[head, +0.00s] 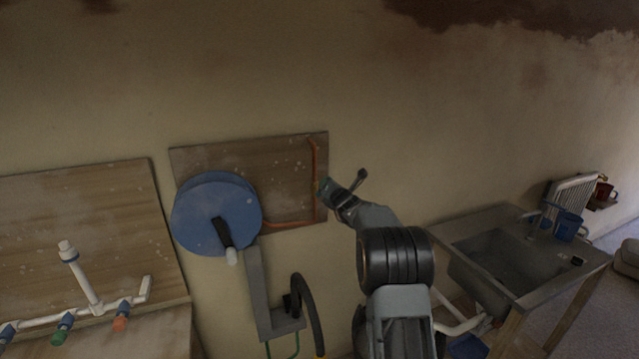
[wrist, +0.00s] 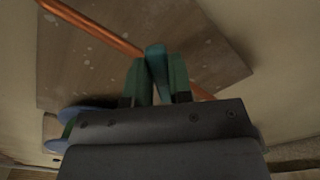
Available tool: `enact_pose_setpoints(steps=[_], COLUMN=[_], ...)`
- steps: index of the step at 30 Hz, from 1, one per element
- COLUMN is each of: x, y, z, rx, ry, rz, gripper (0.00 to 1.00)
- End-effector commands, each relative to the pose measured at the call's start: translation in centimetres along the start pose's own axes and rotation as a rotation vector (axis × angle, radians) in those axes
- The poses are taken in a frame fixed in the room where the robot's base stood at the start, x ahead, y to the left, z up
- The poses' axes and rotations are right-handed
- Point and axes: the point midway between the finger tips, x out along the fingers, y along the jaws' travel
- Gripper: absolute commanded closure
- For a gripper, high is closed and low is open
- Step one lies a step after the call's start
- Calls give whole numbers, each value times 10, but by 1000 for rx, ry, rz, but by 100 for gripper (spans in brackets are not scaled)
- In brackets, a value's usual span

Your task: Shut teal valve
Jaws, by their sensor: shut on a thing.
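The teal valve handle (wrist: 154,56) shows in the wrist view between my fingers, set on an orange copper-coloured pipe (wrist: 92,26). It lies at a slant to the pipe, neither plainly along nor plainly across it. My gripper (wrist: 157,78) is shut on this handle, with a green finger on each side. The valve body is hidden behind the fingers. In the head view my gripper (head: 325,188) reaches the pipe (head: 315,160) near the right edge of a wooden board (head: 285,160) on the wall. The handle is too small and covered to make out there.
A blue reel (head: 200,215) with a black crank is left of the pipe, on the board. Below it are a grey bracket (head: 258,300) and a dark hose (head: 308,300). White pipework (head: 90,285) with coloured fittings stands far left. A sink (head: 500,260) stands right.

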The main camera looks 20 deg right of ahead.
Motion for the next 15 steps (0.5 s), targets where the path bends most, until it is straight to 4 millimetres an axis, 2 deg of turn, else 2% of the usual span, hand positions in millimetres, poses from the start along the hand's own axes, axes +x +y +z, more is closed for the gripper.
enact_pose_setpoints(steps=[9,11,15], x=[0,0,0], y=[-3,-6,-15], z=[-2,-3,-7], rx=[29,84,305], ry=[3,3,3], rz=[-4,-4,-4], gripper=[97,97,97])
